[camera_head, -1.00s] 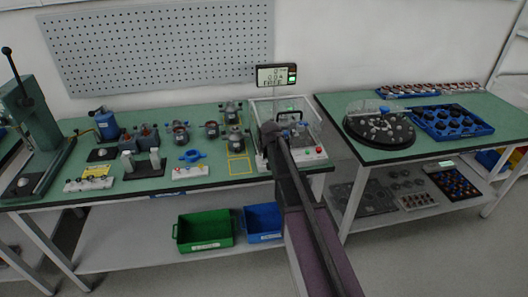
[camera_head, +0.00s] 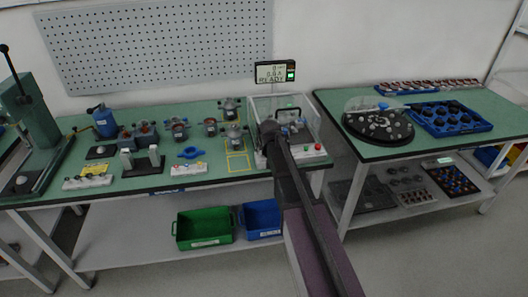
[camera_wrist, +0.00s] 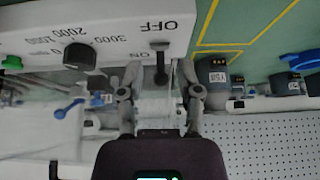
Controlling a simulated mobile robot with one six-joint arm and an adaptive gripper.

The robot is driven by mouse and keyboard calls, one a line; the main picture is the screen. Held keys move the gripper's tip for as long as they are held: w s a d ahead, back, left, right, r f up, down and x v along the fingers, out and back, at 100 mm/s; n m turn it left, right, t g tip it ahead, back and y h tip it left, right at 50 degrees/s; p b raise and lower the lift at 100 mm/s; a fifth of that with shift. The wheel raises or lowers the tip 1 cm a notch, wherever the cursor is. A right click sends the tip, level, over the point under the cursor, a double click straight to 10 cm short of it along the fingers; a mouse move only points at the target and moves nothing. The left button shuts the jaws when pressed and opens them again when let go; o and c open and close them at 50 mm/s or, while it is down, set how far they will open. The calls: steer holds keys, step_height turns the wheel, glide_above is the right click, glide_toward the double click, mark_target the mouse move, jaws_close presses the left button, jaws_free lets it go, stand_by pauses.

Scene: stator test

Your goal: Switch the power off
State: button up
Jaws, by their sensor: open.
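In the wrist view, which is upside down, a white control panel (camera_wrist: 110,22) has a black lever switch (camera_wrist: 160,46) between the printed words OFF and ON. The lever's dark stem reaches down toward the gap between my fingertips, on the ON side. My gripper (camera_wrist: 161,88) is open, with one finger on each side of that gap. I cannot tell whether it touches the lever. In the head view my arm hides the switch and most of my gripper at the clear-covered test box (camera_head: 312,112). The display (camera_head: 275,73) above it reads READY and 0.0 A.
A black dial (camera_wrist: 80,56) with a speed scale and a green button (camera_wrist: 12,62) sit on the same panel. Several grey motor parts (camera_head: 179,130) and a blue ring (camera_head: 190,153) stand on the green bench left of the box. The floor in front is clear.

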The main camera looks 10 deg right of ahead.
steer(key=shift+r, duration=0.1)
stand_by(0.3)
steer(key=p+v, duration=0.5)
steer(key=v, duration=0.1)
stand_by(0.5)
stand_by(0.3)
steer(key=s+f+g, duration=0.2)
steer(key=s+g, duration=0.4)
steer(key=s, duration=2)
steer(key=shift+f, duration=0.35)
steer(key=shift+o, duration=0.2)
steer(key=shift+o, duration=0.7)
